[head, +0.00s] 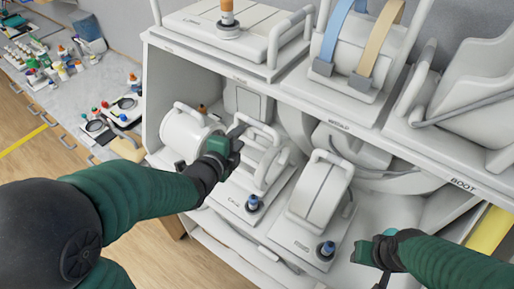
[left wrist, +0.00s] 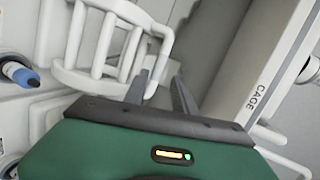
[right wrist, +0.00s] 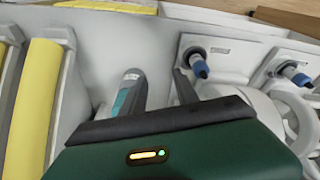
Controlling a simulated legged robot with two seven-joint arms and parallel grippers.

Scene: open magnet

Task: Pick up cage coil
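The cage coil (head: 262,160) is a white barred coil with a raised handle, standing on the middle shelf of a white rack. Its bars and rounded handle (left wrist: 112,38) fill the upper left of the left wrist view. My left gripper (head: 238,135) is at the coil's upper left side, partly covering it in the head view. Its two fingers (left wrist: 161,88) are apart, close to the handle's end. I cannot tell whether they touch it. My right gripper (head: 372,265) is open and empty, low in front of the rack, away from the coil; its fingers (right wrist: 158,88) are spread.
A white cylindrical coil (head: 186,132) stands left of the cage coil and a curved white coil (head: 321,193) to its right. The upper shelf edge (head: 330,118) overhangs behind. Blue-capped connectors (head: 253,203) stand at the front. A cluttered counter (head: 75,88) is at the left.

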